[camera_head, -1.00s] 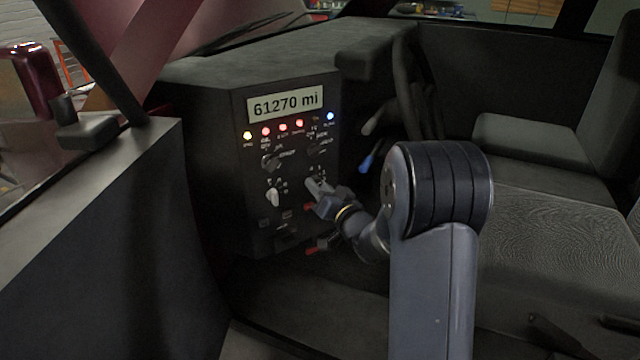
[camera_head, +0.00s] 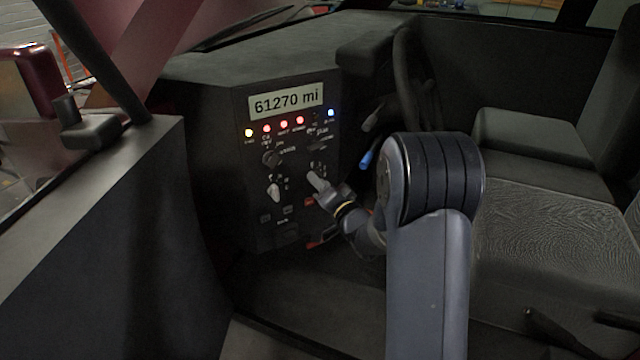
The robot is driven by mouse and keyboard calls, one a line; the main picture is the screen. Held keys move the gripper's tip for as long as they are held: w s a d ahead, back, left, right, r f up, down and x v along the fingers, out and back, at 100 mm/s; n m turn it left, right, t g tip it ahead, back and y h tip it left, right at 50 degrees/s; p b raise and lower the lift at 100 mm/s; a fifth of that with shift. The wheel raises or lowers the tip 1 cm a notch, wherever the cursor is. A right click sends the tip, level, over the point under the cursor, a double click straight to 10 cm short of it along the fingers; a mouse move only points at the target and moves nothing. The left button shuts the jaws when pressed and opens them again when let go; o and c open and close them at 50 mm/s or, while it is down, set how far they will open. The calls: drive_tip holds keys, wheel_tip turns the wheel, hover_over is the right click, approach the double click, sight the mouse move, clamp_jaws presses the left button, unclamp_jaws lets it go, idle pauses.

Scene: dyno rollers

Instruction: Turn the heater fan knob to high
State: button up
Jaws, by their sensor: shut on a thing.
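The dark dash panel (camera_head: 250,185) carries several knobs below a mileage display. My gripper (camera_head: 314,179) is at the lower right knob (camera_head: 317,167), its fingers shut on it and hiding most of it. I take this knob to be the heater fan knob, though the lettering around it is too small to read. Its pointer setting is hidden by the fingers. A pale knob (camera_head: 274,191) sits to the left, apart from my gripper, and a dark knob (camera_head: 271,158) sits above that one.
The display (camera_head: 286,101) reads 61270 mi, with several lit lamps below it. A blue-tipped lever (camera_head: 367,159) and the steering wheel (camera_head: 408,85) are right of the panel. Red-marked parts (camera_head: 314,244) sit low under my gripper. Seats (camera_head: 550,220) fill the right side.

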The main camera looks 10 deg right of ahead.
drive_tip(key=o, duration=1)
drive_tip(key=v, duration=1.1)
drive_tip(key=shift+p, duration=0.35)
drive_tip(key=shift+w, duration=0.1)
drive_tip(key=x, duration=1)
drive_tip(key=shift+w+a+b, duration=0.1)
drive_tip(key=shift+w+b, duration=0.25)
drive_tip(key=shift+b, duration=0.05)
